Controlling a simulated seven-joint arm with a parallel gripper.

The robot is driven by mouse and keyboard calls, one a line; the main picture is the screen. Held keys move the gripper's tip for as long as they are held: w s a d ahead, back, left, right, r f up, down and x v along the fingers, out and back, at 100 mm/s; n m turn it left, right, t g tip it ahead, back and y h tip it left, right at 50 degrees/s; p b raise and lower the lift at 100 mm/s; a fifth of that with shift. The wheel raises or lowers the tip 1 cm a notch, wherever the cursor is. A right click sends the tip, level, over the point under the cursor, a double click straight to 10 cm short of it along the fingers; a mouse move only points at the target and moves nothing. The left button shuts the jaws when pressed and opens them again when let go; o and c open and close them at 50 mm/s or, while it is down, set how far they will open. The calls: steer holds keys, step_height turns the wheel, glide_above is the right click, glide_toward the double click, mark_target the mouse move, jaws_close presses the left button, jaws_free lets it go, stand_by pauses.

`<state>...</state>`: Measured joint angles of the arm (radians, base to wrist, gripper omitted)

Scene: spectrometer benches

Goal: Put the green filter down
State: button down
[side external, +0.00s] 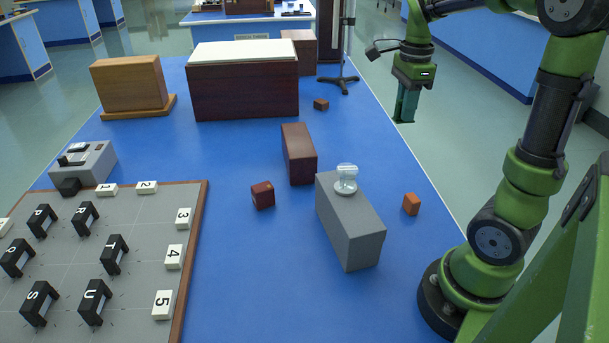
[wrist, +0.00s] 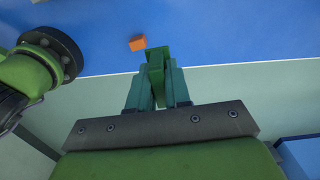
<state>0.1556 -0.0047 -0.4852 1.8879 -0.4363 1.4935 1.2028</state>
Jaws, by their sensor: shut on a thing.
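My gripper (side external: 406,103) is at the upper right in the side external view, raised near the right edge of the blue bench. In the wrist view my gripper (wrist: 157,88) is shut on the green filter (wrist: 156,66), a narrow green piece between the teal fingers. In the side external view the fingers mostly hide the filter, and only a dark green edge (side external: 404,121) shows at their tips. In the wrist view the filter's tip overlaps the bench edge and the fingers show against the floor.
The grey board (side external: 150,235) with lettered black holders (side external: 114,255) and numbered white tags lies at the left. A grey block (side external: 350,225) with a glass piece (side external: 346,180), a brown block (side external: 299,155) and small cubes (side external: 411,204) stand on the bench. Blue surface between them is free.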

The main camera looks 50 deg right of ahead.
steer(key=shift+r, duration=0.85)
steer(key=w+a+n, duration=0.2)
steer(key=a+n, duration=0.3)
steer(key=a, duration=0.6)
steer(key=w+a+n, duration=0.2)
steer(key=a+n, duration=0.2)
steer(key=a, duration=0.8)
steer(key=s+a+n, duration=0.4)
steer(key=a, duration=0.4)
steer(key=s+a+n, duration=0.4)
steer(key=a, duration=0.4)
steer(key=f, duration=1.7)
steer(key=shift+s+a+f, duration=0.1)
steer(key=shift+s+f, duration=0.25)
steer(key=shift+s, duration=0.05)
steer(key=shift+w+a+f, duration=0.15)
steer(key=shift+w+f, duration=0.05)
steer(key=shift+f, duration=0.1)
steer(key=w+a, duration=0.3)
steer(key=w, duration=0.1)
steer(key=w+a+f, duration=0.1)
steer(key=w+a, duration=0.6)
steer(key=shift+w+a+f, duration=0.25)
steer(key=shift+w+f, duration=0.1)
steer(key=shift+w, duration=0.05)
steer(key=shift+s+f, duration=0.1)
steer(key=shift+f, duration=1.55)
